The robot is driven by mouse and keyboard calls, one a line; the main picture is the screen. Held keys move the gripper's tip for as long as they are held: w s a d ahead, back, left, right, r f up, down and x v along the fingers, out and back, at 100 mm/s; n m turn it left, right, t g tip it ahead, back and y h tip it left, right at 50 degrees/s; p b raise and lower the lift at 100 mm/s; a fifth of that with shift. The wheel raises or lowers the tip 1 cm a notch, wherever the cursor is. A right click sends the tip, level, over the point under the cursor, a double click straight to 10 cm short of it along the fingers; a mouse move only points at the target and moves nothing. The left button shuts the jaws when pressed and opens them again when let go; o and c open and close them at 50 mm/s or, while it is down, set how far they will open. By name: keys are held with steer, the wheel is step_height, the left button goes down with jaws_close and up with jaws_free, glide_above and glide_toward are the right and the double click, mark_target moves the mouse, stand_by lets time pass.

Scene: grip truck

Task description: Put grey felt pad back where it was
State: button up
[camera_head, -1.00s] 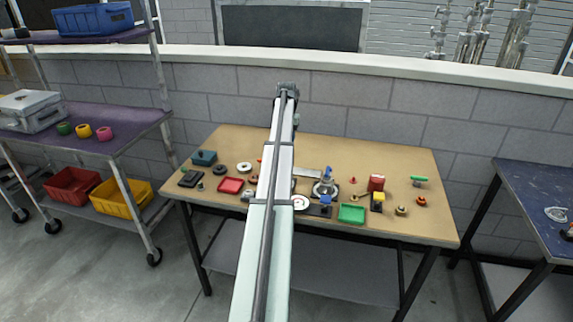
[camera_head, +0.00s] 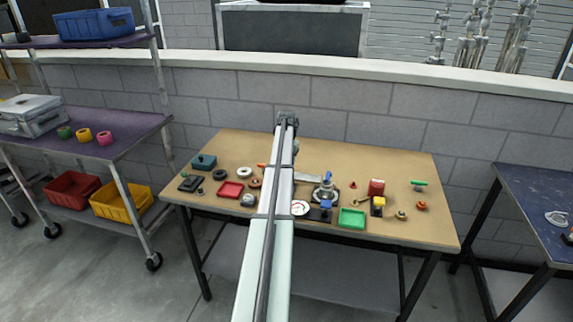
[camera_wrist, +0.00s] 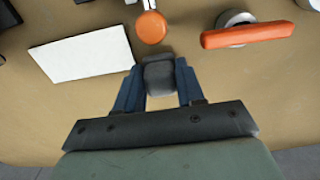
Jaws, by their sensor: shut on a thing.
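In the wrist view, my gripper (camera_wrist: 159,82) is shut on a small dark grey block with rounded edges, which I take to be the grey felt pad (camera_wrist: 158,76). The pad sits between the two blue fingers, with its front part showing past the fingertips. Tan tabletop lies around it in the picture; I cannot tell whether the pad touches it. In the head view, my arm reaches over the workbench (camera_head: 390,165) and hides the gripper and the pad.
In the wrist view, a white flat plate (camera_wrist: 85,53) lies left of the pad, an orange round knob (camera_wrist: 151,27) just beyond it, and an orange handle (camera_wrist: 248,35) to the right. In the head view, a red tray (camera_head: 230,189) and green tray (camera_head: 352,219) flank my arm.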

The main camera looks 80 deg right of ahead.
steer(key=shift+f, duration=0.1)
steer(key=o, duration=1)
step_height(320, 180, up, 12)
steer(key=shift+r, duration=0.15)
stand_by(0.6)
